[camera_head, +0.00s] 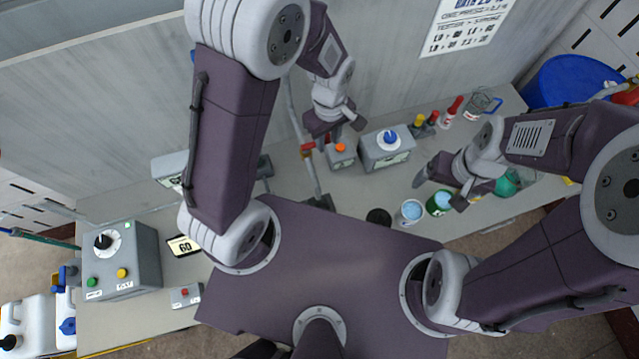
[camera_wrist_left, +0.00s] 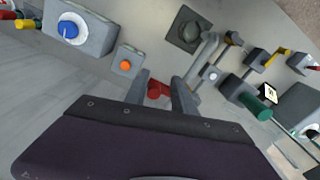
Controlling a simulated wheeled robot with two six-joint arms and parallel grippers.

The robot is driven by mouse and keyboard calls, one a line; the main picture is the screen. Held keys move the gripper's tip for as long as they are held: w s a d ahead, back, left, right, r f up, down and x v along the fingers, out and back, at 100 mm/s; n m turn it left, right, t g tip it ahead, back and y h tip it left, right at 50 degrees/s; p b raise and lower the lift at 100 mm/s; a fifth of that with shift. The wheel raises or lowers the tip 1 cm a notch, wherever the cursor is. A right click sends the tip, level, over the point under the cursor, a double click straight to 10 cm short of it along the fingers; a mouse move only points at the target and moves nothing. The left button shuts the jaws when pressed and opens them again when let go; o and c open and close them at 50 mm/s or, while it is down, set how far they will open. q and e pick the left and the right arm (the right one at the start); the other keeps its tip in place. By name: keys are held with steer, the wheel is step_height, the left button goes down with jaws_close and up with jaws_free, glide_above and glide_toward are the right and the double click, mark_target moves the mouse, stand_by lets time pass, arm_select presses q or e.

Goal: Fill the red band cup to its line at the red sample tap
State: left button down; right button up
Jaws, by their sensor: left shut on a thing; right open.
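My left gripper (camera_head: 325,135) is at the back of the bench, shut on a red tap handle that its wrist view shows as a short red cylinder (camera_wrist_left: 158,90) between the fingers. A grey pipe with a red collar (camera_head: 307,148) runs beside it toward the bench front. My right gripper (camera_head: 440,188) is open and empty above the bench on the right. Below it stand a cup with blue contents (camera_head: 411,210), a green-banded cup (camera_head: 440,203) and a dark round object (camera_head: 378,217). I cannot make out a red band cup; my left arm hides part of the bench.
A box with an orange button (camera_head: 341,151) and a box with a blue dial (camera_head: 388,150) stand right of my left gripper. A control box (camera_head: 120,265) and a display reading 60 (camera_head: 184,246) are at the left.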

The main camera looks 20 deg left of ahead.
arm_select(q)
steer(key=s+m, duration=0.1)
steer(key=m, duration=0.1)
steer(key=s+d+m, duration=0.1)
steer(key=m, duration=0.1)
steer(key=shift+s+f+m, duration=0.15)
steer(key=shift+s+m, duration=0.25)
steer(key=shift+a, duration=0.1)
stand_by(7.1)
